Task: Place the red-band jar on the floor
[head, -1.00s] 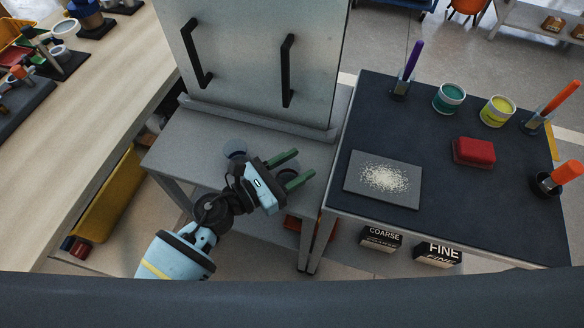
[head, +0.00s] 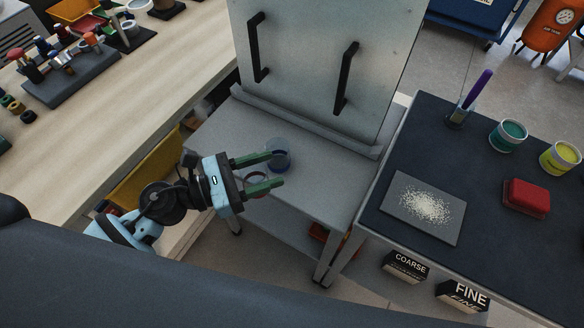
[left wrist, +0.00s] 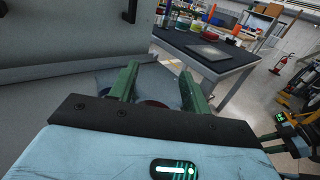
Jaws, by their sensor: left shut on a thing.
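My left gripper (head: 277,170) has green fingers and is low over the grey shelf in front of the upright metal panel. The red-band jar (head: 256,179) is a small clear jar with a reddish ring, between the fingers and partly hidden by them. Its reddish edge also shows between the fingers in the left wrist view (left wrist: 153,103). The left gripper is shut on it. A clear jar with a blue band (head: 279,158) stands just beyond the fingertips. I cannot tell whether the held jar touches the shelf.
The grey shelf (head: 320,185) has free room to the right of the jars. A dark table (head: 400,235) at right bears a powder plate, a red block and paint pots. Floor (head: 270,255) shows below the shelf. A wooden bench (head: 120,110) runs along the left.

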